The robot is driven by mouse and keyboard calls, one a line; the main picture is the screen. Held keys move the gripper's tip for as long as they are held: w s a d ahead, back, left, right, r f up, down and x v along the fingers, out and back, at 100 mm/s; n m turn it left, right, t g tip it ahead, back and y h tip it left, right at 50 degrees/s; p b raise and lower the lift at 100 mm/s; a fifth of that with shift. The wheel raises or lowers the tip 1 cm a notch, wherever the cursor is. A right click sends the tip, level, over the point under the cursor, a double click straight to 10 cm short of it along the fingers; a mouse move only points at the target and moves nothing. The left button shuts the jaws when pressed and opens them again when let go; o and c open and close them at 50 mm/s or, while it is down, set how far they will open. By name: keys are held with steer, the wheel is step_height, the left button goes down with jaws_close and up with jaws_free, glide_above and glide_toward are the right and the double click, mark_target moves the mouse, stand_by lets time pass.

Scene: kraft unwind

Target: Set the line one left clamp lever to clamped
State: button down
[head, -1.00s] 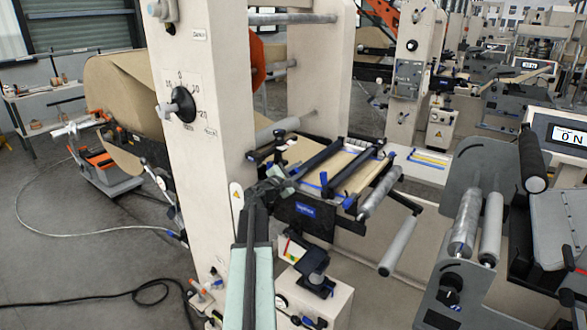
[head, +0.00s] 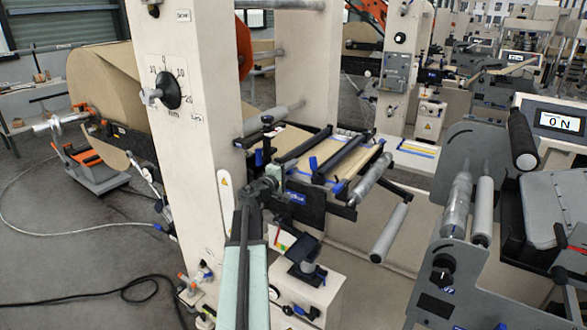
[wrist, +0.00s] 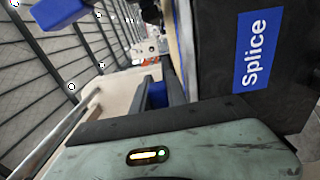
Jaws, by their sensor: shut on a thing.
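The line one splice table (head: 318,212) has a dark front with a blue "Splice" label, which shows large in the wrist view (wrist: 256,50). My gripper (head: 266,182) is at the left front corner of this table. In the wrist view my gripper (wrist: 155,92) has its dark fingers closed around a small blue piece, the left clamp lever (wrist: 154,95). The fingers hide most of the lever, so its angle cannot be told. Another blue handle (wrist: 58,12) shows at the wrist view's upper left, apart from the fingers.
A cream column (head: 190,130) with a black dial (head: 167,90) stands left of my arm. Grey rollers (head: 390,232) stick out at the table's right front. A grey machine with a "0 N" display (head: 560,123) stands at the right. Open floor lies at the left.

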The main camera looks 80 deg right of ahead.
mark_target(287, 173)
steer(key=shift+s+a+f+m, duration=0.1)
steer(key=shift+f+m, duration=0.1)
steer(key=shift+m, duration=0.1)
steer(key=c, duration=1.3)
jaws_free()
steer(key=v, duration=0.7)
steer(key=shift+w+a, duration=0.2)
steer(key=shift+a, duration=0.15)
